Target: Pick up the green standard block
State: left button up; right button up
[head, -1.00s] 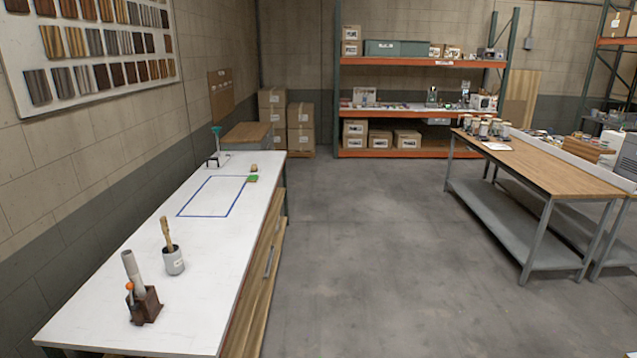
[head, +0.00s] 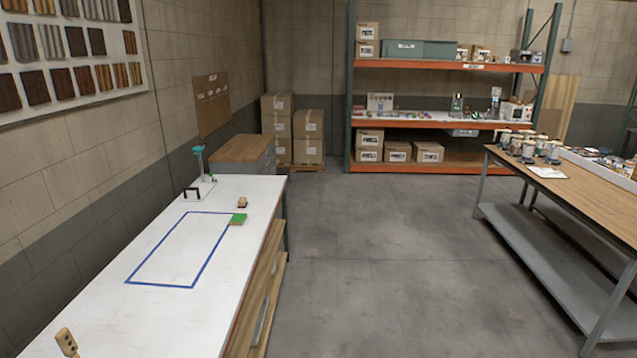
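The green block (head: 238,219) is small and flat. It lies on the white worktop (head: 85,306) at the right side of a blue taped rectangle (head: 160,284), by its far right corner. A small tan block (head: 242,202) stands just beyond it, apart from it. Neither of my grippers shows in the head view, so their state and distance to the block cannot be seen.
A teal-topped stand (head: 199,160) is at the worktop's far end. A wooden handle (head: 66,342) shows at the lower left. A wood-topped table (head: 575,190) stands right, with open grey floor (head: 360,270) between. Orange shelving (head: 435,122) and stacked boxes (head: 307,136) are behind.

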aim_at(238, 219)
jog(key=i, duration=2.15)
jog(key=i+u, duration=0.25)
jog(key=i, duration=0.25)
jog(key=i+l+u, duration=0.3)
jog(key=i, duration=0.15)
jog(key=i+l+u, duration=0.25)
jog(key=i, duration=0.2)
jog(key=i+l+u, duration=0.25)
jog(key=i, duration=0.2)
